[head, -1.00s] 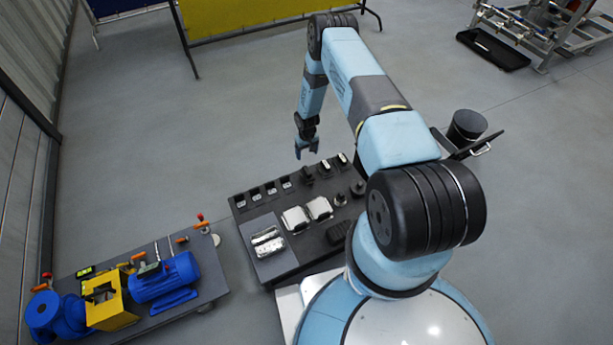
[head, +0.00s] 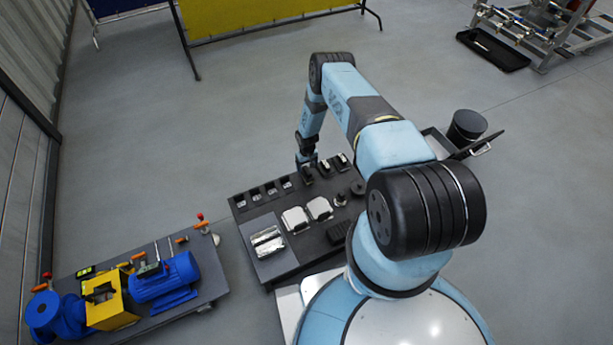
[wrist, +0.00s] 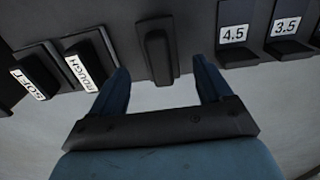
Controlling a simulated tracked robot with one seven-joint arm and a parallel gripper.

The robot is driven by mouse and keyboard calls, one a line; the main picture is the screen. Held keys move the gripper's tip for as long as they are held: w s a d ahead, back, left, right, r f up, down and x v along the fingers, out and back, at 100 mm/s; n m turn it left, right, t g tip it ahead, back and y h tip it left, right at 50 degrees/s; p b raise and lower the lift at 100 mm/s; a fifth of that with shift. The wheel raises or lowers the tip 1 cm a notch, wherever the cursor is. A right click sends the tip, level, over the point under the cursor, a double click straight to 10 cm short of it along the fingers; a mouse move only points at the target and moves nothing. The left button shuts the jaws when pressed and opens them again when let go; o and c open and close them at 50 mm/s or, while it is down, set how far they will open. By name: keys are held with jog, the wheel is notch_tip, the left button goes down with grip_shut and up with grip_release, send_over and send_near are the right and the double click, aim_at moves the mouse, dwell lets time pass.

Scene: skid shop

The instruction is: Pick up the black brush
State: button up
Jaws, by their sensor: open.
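A plain black elongated block (wrist: 158,55), which looks like the black brush, stands at the edge of the dark tool board (head: 290,220). Its bristles cannot be made out. In the wrist view it lies between the two blue fingers of my gripper (wrist: 160,72), with a gap on both sides. My gripper is open and holds nothing. In the head view my gripper (head: 306,161) is at the board's far edge, and the brush is mostly hidden beneath it.
Two black blocks labelled ROUGH (wrist: 90,60) and SOFT (wrist: 38,72) are close to one finger. Black pieces labelled 4.5 (wrist: 235,45) and 3.5 (wrist: 287,35) are on the other side. Two silver-topped blocks (head: 308,213) sit mid-board. Open floor lies beyond the board.

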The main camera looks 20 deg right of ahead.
aim_at(307, 170)
jog(key=f, duration=0.3)
jog(key=shift+s+f, duration=0.15)
jog(key=shift+s, duration=0.15)
jog(key=shift+f, duration=0.85)
jog(key=c, duration=1.2)
